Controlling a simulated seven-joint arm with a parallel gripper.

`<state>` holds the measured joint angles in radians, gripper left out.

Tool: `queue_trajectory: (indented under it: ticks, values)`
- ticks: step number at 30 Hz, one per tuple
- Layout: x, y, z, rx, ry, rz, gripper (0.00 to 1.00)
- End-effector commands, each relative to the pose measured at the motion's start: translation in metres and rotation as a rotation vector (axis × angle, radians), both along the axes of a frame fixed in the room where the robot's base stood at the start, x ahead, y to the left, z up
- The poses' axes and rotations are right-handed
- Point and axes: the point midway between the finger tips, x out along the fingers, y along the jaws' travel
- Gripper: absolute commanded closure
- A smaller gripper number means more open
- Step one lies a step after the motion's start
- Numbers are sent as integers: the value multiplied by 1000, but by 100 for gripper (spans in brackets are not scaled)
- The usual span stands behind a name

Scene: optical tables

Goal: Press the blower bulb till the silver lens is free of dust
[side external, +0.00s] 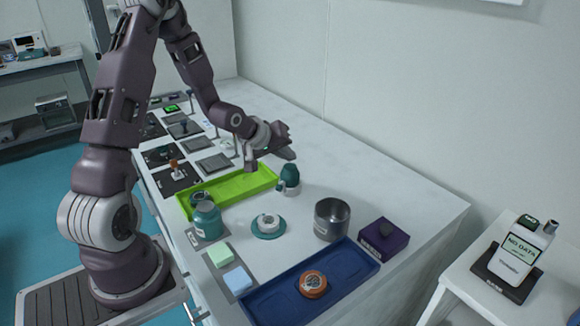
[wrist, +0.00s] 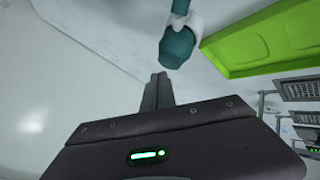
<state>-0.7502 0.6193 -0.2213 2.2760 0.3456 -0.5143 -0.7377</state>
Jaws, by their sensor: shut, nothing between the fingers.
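A dark teal bulb (side external: 290,174) with a pale fitting, which looks like the blower bulb, stands just right of the green tray in the side view. It also shows at the top of the wrist view (wrist: 177,48). My gripper (wrist: 158,76) is shut and empty. Its fingertips are near the bulb and appear apart from it. A small whitish round piece (side external: 268,220) sits on a teal disc (side external: 269,231) in front of the bulb. I cannot tell whether it is the silver lens, and dust is too small to see.
The lime tray (side external: 236,189) lies left of the bulb. A teal jar (side external: 207,221), a metal cup (side external: 332,219), a purple block (side external: 384,238) and a blue tray (side external: 262,305) with an orange disc (side external: 312,284) stand nearer. The table behind the bulb, toward the wall, is clear.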

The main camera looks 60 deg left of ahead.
Motion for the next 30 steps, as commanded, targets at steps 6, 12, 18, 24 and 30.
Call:
queue_trajectory:
  ticks: [6, 12, 18, 24, 30]
  values:
    - [0, 0, 0, 0, 0, 0, 100]
    - [0, 0, 0, 0, 0, 0, 100]
    - [0, 0, -7, -1, 1, -1, 100]
    - [0, 0, -9, 0, 0, 0, 100]
    - [0, 0, -9, 0, 0, 0, 100]
